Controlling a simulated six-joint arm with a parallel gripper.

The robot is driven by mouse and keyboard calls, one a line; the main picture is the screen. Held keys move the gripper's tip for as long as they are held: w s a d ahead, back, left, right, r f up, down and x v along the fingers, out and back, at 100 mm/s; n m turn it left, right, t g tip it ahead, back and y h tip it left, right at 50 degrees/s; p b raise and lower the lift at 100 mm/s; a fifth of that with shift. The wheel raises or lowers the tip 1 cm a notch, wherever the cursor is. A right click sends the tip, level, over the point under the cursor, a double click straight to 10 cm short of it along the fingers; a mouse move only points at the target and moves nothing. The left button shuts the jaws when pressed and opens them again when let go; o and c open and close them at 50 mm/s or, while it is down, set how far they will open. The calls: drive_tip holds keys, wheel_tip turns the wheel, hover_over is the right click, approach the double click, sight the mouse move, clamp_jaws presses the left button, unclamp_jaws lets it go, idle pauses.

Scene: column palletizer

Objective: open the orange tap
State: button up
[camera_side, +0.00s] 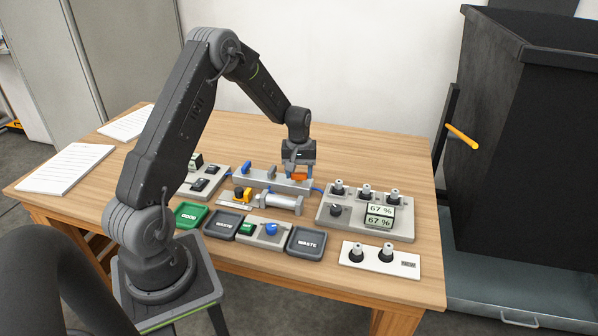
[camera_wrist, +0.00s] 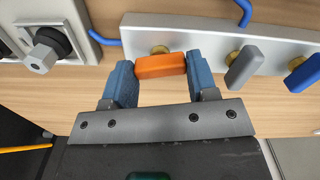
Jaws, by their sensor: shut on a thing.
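The orange tap (camera_wrist: 160,65) is a rounded bar handle on a brass stem on the front of a grey manifold block (camera_wrist: 205,32). In the wrist view it lies crosswise, roughly along the block's length. My gripper (camera_wrist: 161,72) has its two blue fingers at the two ends of the orange handle, shut on it. In the side view the orange tap (camera_side: 300,176) shows just below my gripper (camera_side: 299,170), at the right end of the manifold (camera_side: 263,181). A grey tap (camera_wrist: 240,67) and a blue tap (camera_wrist: 303,73) sit on the same block, both slanted.
Waste trays (camera_side: 307,242) and a green tray (camera_side: 190,215) are nearer. Blue tubes (camera_wrist: 244,12) leave the block.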

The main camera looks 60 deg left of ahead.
sight(299, 174)
drive_tip(key=m, duration=0.3)
drive_tip(key=o, duration=0.9)
drive_tip(key=shift+o, duration=0.2)
drive_tip(key=shift+r, duration=0.1)
wheel_tip(299, 174, up, 14)
idle(0.3)
